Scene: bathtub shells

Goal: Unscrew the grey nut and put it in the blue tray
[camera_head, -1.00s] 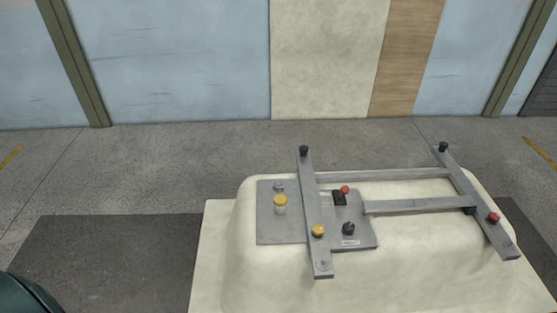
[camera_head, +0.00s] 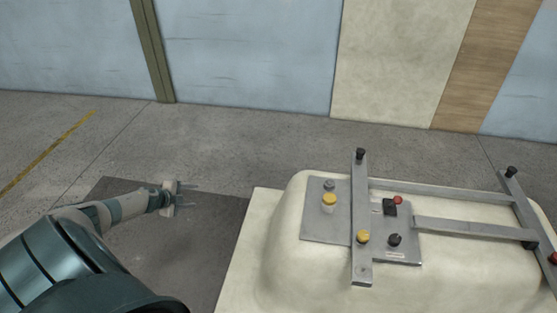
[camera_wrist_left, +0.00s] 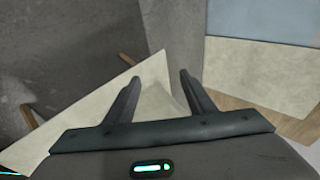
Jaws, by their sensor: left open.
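A small grey round piece (camera_head: 329,184), which looks like the grey nut, sits at the back left of the grey plate (camera_head: 314,224) on the cream tub shell. No blue tray shows in either view. My left gripper (camera_head: 190,196) is open and empty. It is left of the shell, well apart from the plate, over the dark floor mat. In the left wrist view, the two fingers (camera_wrist_left: 160,80) are spread, with a cream surface beyond them. My right gripper is not in view.
The cream shell (camera_head: 290,262) carries a grey metal frame (camera_head: 361,215) with upright black knobs. A yellow-capped piece (camera_head: 329,200) stands close in front of the grey piece. Yellow, red and black knobs are nearby. The dark mat (camera_head: 215,240) left of the shell is clear.

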